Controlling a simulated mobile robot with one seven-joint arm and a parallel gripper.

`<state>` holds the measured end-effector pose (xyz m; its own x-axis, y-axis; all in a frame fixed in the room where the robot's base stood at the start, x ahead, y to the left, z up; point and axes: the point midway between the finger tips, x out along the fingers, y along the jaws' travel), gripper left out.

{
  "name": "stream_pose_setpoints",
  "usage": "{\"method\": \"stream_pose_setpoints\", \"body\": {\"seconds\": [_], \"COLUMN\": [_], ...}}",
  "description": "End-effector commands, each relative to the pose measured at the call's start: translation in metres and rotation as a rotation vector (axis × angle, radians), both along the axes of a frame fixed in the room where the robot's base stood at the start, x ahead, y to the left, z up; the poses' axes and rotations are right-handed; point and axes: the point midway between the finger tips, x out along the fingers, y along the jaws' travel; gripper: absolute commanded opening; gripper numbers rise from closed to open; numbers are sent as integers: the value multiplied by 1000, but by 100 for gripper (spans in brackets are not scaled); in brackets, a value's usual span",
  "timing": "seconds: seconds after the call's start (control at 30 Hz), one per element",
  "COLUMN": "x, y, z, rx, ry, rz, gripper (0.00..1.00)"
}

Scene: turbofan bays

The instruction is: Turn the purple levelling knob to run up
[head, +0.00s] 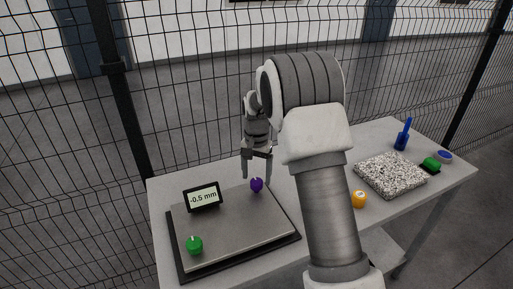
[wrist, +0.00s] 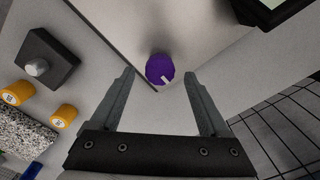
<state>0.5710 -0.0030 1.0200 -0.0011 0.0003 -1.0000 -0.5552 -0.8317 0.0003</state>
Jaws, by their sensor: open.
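The purple levelling knob (head: 257,185) sits at the far right corner of a grey levelling plate (head: 235,226). In the wrist view the knob (wrist: 160,69) shows a white pointer mark toward its lower right. My gripper (head: 257,177) is open and hangs beside and above the knob. In the wrist view my gripper's two fingers (wrist: 160,73) stand apart with the knob lying between and just beyond their tips, with no contact visible. A small display (head: 203,197) at the plate's back left reads -0.5 mm. A green knob (head: 194,245) sits at the plate's front left.
A speckled granite block (head: 390,176), a yellow-orange cylinder (head: 359,199), a blue bottle (head: 403,135), a green item (head: 431,163) and a blue-topped round dish (head: 445,157) are on the table's right side. A wire mesh fence (head: 190,110) stands behind the table.

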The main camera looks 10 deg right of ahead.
Motion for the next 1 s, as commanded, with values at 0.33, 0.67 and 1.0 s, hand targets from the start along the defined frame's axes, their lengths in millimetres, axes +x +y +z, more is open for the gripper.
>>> {"method": "stream_pose_setpoints", "body": {"seconds": [0.33, 0.67, 1.0], "x": [1, 1, 0], "y": [0, 0, 0], "z": [88, 143, 150], "rx": [-1, -1, 0], "ry": [-7, -4, -2], "rz": [0, 0, 0], "gripper": [79, 79, 79]}}
